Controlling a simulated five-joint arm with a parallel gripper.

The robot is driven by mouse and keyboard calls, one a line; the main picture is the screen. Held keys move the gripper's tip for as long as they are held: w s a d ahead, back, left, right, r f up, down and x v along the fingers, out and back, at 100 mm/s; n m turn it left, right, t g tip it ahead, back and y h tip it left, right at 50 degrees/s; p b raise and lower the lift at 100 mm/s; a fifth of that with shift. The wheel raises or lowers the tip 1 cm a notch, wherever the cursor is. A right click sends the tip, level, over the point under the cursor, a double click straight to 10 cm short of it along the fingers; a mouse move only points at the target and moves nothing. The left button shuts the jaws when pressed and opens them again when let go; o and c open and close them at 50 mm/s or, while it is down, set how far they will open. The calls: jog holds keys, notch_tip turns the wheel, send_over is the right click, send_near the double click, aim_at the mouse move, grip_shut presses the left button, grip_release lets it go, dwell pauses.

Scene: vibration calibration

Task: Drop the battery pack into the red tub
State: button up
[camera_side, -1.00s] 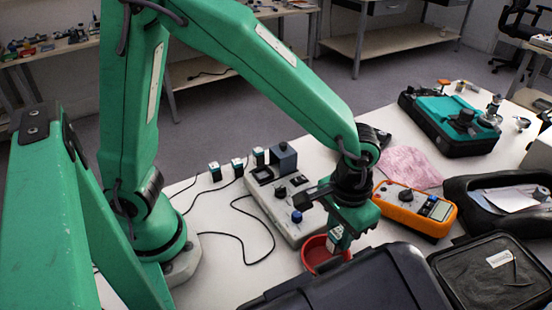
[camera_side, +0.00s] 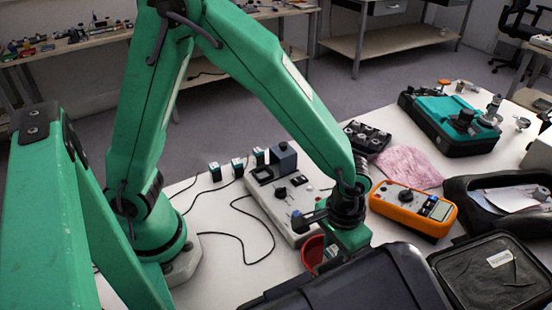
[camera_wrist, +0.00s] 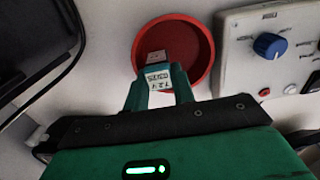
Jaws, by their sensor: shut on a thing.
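The battery pack (camera_wrist: 158,78) is a teal block with a white printed label, held between the fingertips of my gripper (camera_wrist: 160,86) in the wrist view. The red tub (camera_wrist: 205,50) is a round, shallow bowl behind the pack in that view. A small pale-labelled piece (camera_wrist: 155,57) shows against the tub's floor, and I cannot tell what it belongs to. In the side view, my gripper (camera_side: 338,248) is low at the right side of the red tub (camera_side: 309,255). The dark case hides the tub's lower part, and the pack is mostly hidden there.
A grey control box (camera_side: 290,200) with knobs stands close behind the tub. A large dark case (camera_side: 370,285) lies close in front. An orange meter (camera_side: 410,207) is to the right. Black cables (camera_side: 245,235) cross the table at left.

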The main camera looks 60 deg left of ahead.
jog(key=o, duration=1.1)
jog(key=shift+r, duration=0.1)
jog(key=shift+r, duration=3.8)
